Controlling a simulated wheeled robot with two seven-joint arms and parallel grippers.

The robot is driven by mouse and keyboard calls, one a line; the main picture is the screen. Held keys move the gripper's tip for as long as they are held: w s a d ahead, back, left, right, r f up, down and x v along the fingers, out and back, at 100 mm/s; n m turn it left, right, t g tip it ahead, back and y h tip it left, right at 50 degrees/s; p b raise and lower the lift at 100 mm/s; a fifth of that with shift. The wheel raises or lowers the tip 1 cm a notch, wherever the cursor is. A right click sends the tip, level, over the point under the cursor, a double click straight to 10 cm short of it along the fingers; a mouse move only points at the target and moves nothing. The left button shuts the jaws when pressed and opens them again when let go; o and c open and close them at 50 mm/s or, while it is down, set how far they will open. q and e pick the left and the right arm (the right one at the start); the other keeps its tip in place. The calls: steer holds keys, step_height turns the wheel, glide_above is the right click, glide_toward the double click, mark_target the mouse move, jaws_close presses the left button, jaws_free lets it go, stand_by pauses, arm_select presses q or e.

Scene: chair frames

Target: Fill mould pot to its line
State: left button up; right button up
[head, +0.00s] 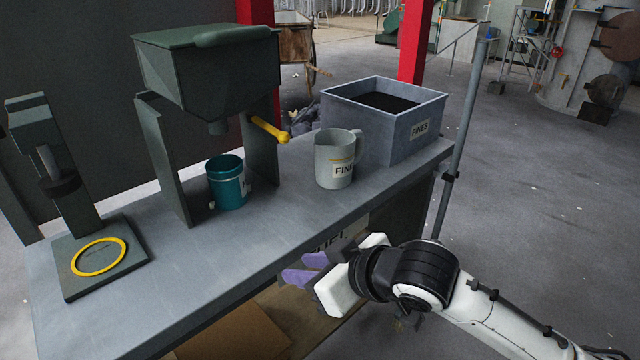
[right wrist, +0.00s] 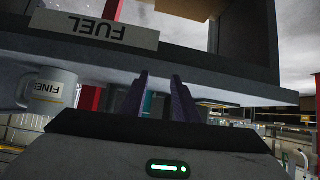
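In the head view a teal pot (head: 227,184) with a pale label stands upright on the bench under the hopper's spout. Its inside and fill level cannot be made out. The hopper (head: 208,75) is dark green with a yellow lever (head: 268,129) at its right. A grey-white jug (head: 335,162) labelled FINES stands right of the pot; it shows upside down in the right wrist view (right wrist: 48,92). My right gripper (head: 302,268) is open and empty, in front of the bench's front edge and apart from pot and jug. Its purple fingers (right wrist: 159,95) are spread. My left gripper is not in view.
A grey FINES bin (head: 428,122) with dark material stands behind the jug at the bench's right end. A press stand with a yellow ring (head: 99,256) is at the left. The bench top (head: 240,232) is clear along its front. A FUEL sign (right wrist: 100,31) is below the bench top.

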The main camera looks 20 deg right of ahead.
steer(key=w+d+r+t, duration=0.1)
steer(key=w+d+r, duration=0.1)
steer(key=w+r, duration=0.5)
steer(key=m+t, duration=0.1)
steer(key=t, duration=0.1)
glide_toward(288, 137)
steer(key=shift+y, duration=0.4)
steer(key=b+x, duration=0.1)
steer(key=x, duration=0.1)
steer(key=b+x, duration=0.1)
steer(key=x, duration=0.2)
steer(key=b+x, duration=0.1)
steer(key=x, duration=0.2)
steer(key=shift+w+d+f, duration=0.15)
steer(key=shift+f, duration=0.2)
steer(key=shift+w, duration=0.3)
steer(key=shift+c, duration=0.7)
steer(key=c, duration=0.5)
